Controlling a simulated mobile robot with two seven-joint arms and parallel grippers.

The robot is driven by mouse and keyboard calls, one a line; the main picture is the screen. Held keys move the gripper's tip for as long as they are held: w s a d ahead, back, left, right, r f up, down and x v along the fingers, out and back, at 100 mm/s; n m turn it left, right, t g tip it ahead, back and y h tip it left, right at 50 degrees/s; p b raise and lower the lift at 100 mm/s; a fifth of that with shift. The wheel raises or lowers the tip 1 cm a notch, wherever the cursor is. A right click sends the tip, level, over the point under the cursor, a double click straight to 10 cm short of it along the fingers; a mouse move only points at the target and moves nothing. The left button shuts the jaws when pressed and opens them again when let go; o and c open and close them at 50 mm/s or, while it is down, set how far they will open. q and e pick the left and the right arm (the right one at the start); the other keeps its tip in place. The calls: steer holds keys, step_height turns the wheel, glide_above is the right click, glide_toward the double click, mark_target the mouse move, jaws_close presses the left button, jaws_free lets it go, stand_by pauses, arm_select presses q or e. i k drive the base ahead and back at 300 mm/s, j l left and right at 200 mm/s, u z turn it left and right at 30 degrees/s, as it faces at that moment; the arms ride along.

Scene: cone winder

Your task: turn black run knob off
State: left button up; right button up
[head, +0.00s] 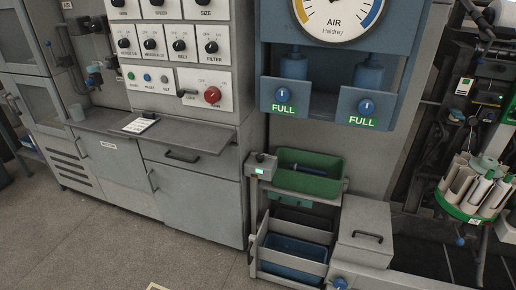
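Several black knobs sit on white label plates on the grey control panel at upper left in the head view. The lower row holds a far-left knob (124,43), a second knob (151,44), one labelled BELT (179,45) and one labelled FILTER (211,47). The upper row is cut by the top edge; its plates include one reading SIZE (206,12). I cannot read the word RUN on any plate, so I cannot tell which is the black run knob. Neither of my grippers is in view.
Below the knobs are small buttons (148,77), a black lever (187,93) and a red knob (212,95). A grey shelf (100,121) juts out beneath. A blue air unit (330,100), green bin (308,184) and grey box (365,225) stand right. The floor at lower left is clear.

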mark_target(260, 156)
steer(key=i+j, duration=1.85)
